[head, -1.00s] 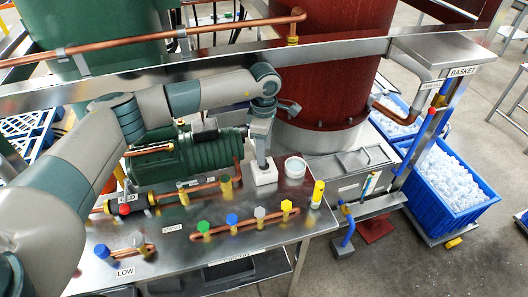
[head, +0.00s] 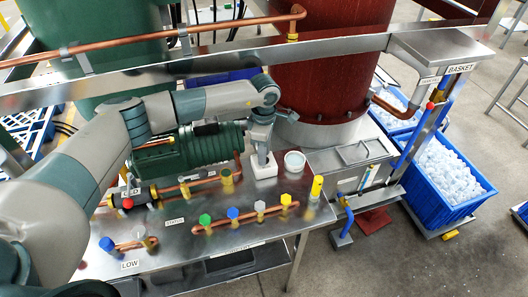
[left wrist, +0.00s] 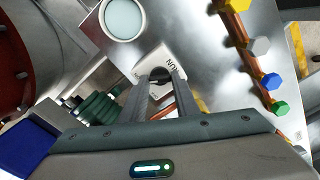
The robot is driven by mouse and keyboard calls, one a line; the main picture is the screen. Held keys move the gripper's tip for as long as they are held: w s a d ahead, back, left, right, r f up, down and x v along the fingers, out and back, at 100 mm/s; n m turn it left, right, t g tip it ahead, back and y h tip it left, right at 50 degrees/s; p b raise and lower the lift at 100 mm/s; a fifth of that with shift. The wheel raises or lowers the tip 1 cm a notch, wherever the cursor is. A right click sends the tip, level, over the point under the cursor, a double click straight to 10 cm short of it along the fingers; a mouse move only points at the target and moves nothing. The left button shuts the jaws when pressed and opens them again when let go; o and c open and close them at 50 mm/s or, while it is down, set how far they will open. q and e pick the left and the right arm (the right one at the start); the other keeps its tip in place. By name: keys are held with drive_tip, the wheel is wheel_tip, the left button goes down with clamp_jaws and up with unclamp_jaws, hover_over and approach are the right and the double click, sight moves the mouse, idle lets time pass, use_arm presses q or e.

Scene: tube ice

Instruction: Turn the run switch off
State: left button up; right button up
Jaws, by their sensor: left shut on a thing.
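The run switch is a small white box (head: 265,170) on the steel bench, in front of the dark red tank. In the left wrist view its white plate (left wrist: 172,58) carries the word RUN, and a dark knob (left wrist: 160,73) sits between the fingers. My left gripper (head: 263,158) points down onto the switch from above. In the left wrist view its fingers (left wrist: 161,78) are shut on the knob. The fingers partly hide the knob, so I cannot tell its setting. My right gripper is not in view.
A white round cup (head: 295,161) stands just right of the switch. A green motor (head: 195,148) lies left of it. Copper pipes with coloured valve knobs (head: 233,213) run along the bench front. A blue basket of ice (head: 445,178) stands on the floor at right.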

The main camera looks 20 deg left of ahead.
use_arm(q)
drive_tip(key=shift+f+n+b, duration=0.2)
drive_tip(key=shift+n+b, duration=0.6)
drive_tip(key=shift+b, duration=0.4)
drive_tip(key=n+b, duration=0.7)
drive_tip(key=b, duration=0.1)
drive_tip(key=shift+n, duration=0.3)
drive_tip(key=shift+r+n+b, duration=0.1)
drive_tip(key=shift+n+b, duration=0.8)
drive_tip(key=shift+n, duration=0.1)
drive_tip(key=shift+r+n, duration=0.15)
drive_tip(key=shift+n, duration=0.25)
drive_tip(key=shift+b, duration=0.3)
drive_tip(key=o, duration=1)
drive_tip(key=shift+o, duration=0.2)
